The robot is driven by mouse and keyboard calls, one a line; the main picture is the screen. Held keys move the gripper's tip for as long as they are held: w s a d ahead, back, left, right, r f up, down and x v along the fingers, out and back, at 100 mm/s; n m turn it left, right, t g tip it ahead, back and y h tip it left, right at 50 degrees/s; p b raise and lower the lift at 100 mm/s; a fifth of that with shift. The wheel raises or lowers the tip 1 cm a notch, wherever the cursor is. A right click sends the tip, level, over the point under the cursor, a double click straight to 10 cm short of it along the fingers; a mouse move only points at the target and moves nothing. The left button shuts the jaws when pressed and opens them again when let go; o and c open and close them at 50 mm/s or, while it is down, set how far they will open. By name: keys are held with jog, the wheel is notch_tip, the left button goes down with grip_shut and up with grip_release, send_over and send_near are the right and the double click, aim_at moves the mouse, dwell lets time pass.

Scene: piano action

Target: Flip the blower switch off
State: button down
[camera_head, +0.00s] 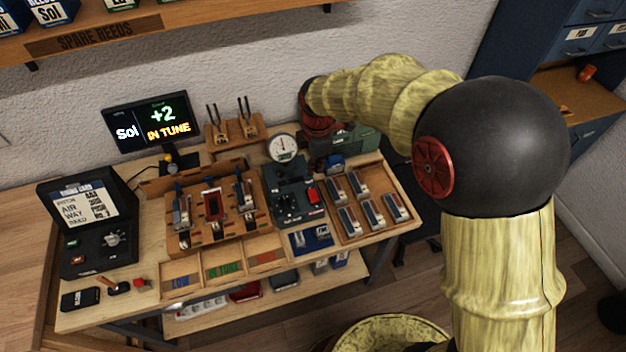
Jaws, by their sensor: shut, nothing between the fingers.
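A dark green bench unit (292,204) with a round white gauge (283,148) stands right of the middle of the bench. A red switch (313,196) sits on its right side; I take it to be the blower switch. Its on or off position is too small to tell. My arm comes in from the right and reaches over the back of the bench.
A green case (345,141) stands behind the unit, close under my arm. A wooden tray (374,236) of several reed blocks lies to the right. A wooden fixture (213,206) stands left, with a tuner screen (150,124) behind it. A shelf (150,30) overhangs the back left.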

aim_at(313, 197)
jog(key=f, duration=0.4)
jog(key=w+f+b, duration=0.1)
jog(key=f, duration=0.8)
jog(key=shift+w+a+b, duration=0.2)
jog(key=shift+w+b, duration=0.05)
jog(key=shift+b, duration=0.05)
jog(key=shift+f, duration=0.2)
jog(key=shift+w+f, duration=0.15)
jog(key=shift+f, duration=0.25)
jog(key=shift+s+d, duration=0.15)
jog(key=shift+s, duration=0.7)
